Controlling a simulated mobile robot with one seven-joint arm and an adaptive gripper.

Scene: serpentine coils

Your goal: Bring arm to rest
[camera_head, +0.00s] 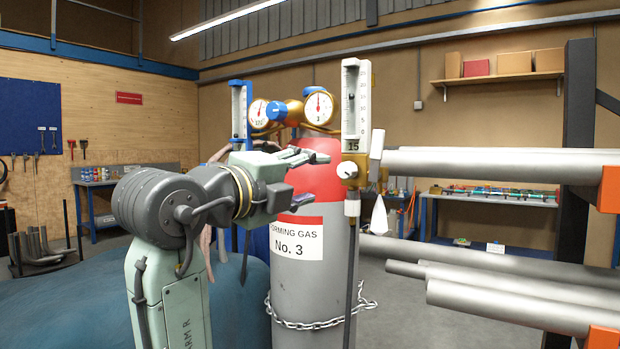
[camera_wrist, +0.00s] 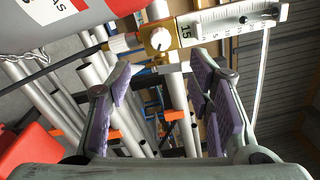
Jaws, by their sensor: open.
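My gripper (camera_head: 318,156) is raised in front of the red shoulder of the gas cylinder (camera_head: 312,270), its fingers pointing right. In the wrist view my gripper (camera_wrist: 160,105) has its two purple-padded fingers spread wide, with nothing held between them. A flowmeter (camera_head: 355,105) with a brass block and a white knob stands just right of the fingertips. The same flowmeter (camera_wrist: 225,27) lies across the top of the wrist view, beyond the fingers. I cannot tell whether the fingers touch it. My arm (camera_head: 165,230) is bent, with its elbow at the left.
The cylinder carries two pressure gauges (camera_head: 318,103) and a chain (camera_head: 320,322). A second flowmeter (camera_head: 240,112) with a blue frame stands behind my wrist. Grey pipes (camera_head: 500,163) on a rack reach in from the right. A blue rounded shape (camera_head: 60,295) fills the lower left.

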